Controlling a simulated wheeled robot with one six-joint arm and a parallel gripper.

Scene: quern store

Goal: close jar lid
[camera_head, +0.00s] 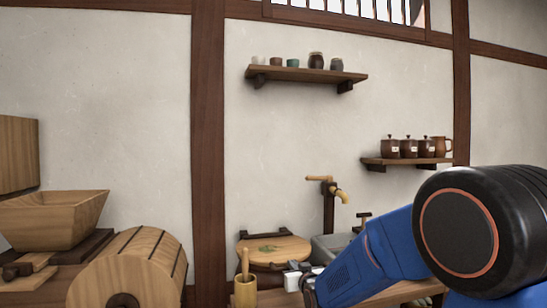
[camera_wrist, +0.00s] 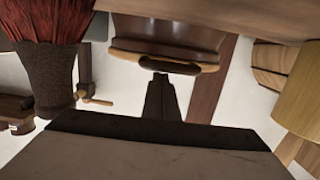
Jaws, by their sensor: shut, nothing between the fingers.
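A wide dark jar with a pale round wooden lid (camera_head: 282,249) stands on the counter in the head view; the lid has a green leaf mark. A dark bar handle (camera_head: 265,234) shows at the lid's far side. In the wrist view the jar (camera_wrist: 165,35) fills the top middle, with a pale rim and a dark handle (camera_wrist: 170,67) at its edge. My gripper (camera_wrist: 160,80) is shut and empty, its tip close to that handle; I cannot tell whether they touch. In the head view my gripper (camera_head: 296,272) is at the lid's right front. Whether the lid sits flush is unclear.
A wooden mortar with a pestle (camera_head: 245,292) stands left of my gripper. A tap (camera_head: 330,190) rises behind the jar. A wooden drum (camera_head: 135,270) and hopper (camera_head: 50,220) are at left. A dark vessel with red strands (camera_wrist: 50,75) is in the wrist view.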

